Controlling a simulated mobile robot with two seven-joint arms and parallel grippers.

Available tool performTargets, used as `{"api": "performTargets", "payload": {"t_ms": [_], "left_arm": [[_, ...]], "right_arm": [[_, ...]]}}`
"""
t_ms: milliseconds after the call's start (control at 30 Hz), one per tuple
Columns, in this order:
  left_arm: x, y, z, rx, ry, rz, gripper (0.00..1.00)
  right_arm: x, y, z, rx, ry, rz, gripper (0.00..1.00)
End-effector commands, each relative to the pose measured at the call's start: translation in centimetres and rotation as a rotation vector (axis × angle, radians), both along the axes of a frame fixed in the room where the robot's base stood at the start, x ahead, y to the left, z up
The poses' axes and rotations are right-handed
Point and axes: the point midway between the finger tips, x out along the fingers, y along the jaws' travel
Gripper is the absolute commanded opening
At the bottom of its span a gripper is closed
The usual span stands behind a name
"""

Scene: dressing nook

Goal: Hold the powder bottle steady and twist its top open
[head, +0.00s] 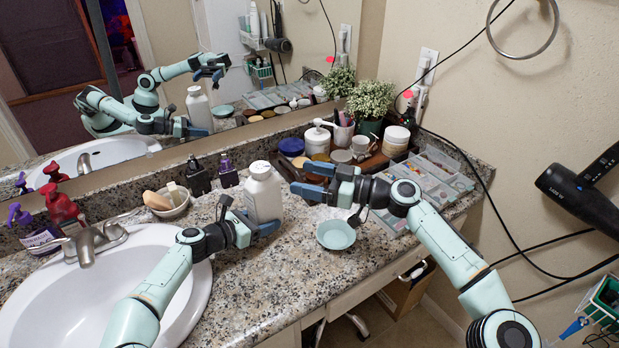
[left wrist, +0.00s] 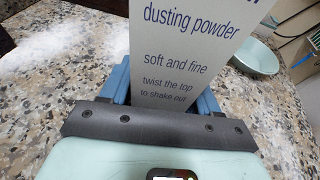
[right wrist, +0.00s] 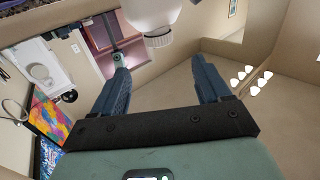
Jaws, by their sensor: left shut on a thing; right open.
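The white powder bottle (head: 264,200) stands upright on the granite counter, right of the sink. Its white top (head: 260,168) is on. My left gripper (head: 256,225) is shut around the bottle's lower body; in the left wrist view the label of the bottle (left wrist: 190,50) reads "dusting powder" and "twist the top to shake out". My right gripper (head: 308,182) is open and empty, to the right of the bottle near top height.
A pale teal bowl (head: 336,235) sits on the counter below my right gripper. A soap dish (head: 168,203) and the sink (head: 100,290) are at left. Jars, a plant (head: 370,100) and a clear organiser (head: 425,178) crowd the back right. A mirror (head: 200,80) backs the counter.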

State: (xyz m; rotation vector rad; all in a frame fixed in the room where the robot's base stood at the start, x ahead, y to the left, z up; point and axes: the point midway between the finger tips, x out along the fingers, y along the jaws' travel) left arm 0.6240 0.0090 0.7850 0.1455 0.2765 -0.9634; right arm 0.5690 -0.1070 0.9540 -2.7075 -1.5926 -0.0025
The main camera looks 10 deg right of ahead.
Motion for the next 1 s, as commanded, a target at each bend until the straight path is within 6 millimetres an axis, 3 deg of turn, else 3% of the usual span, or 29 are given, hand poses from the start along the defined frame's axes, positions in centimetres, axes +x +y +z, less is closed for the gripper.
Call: {"api": "performTargets", "payload": {"t_ms": [167,367,533,733,867,1000], "left_arm": [[0.0,0.0,0.1,-0.002,-0.001,0.000,0.44],[0.0,0.0,0.1,-0.001,-0.002,0.000,0.44],[0.0,0.0,0.1,-0.001,-0.002,0.000,0.44],[0.0,0.0,0.1,-0.001,-0.002,0.001,0.44],[0.0,0.0,0.2,-0.001,-0.002,0.001,0.44],[0.0,0.0,0.2,-0.001,-0.002,0.001,0.44]], "right_arm": [[0.2,0.4,0.2,0.016,0.010,-0.007,0.77],[2.2,3.6,2.3,0.194,0.125,-0.096,0.77],[4.4,7.8,5.0,0.496,0.317,-0.214,0.77],[5.5,11.9,7.3,0.890,0.559,-0.322,0.77],[5.4,13.8,7.7,1.166,0.718,-0.378,0.77],[5.1,15.0,6.8,1.510,0.881,-0.422,0.77]]}}
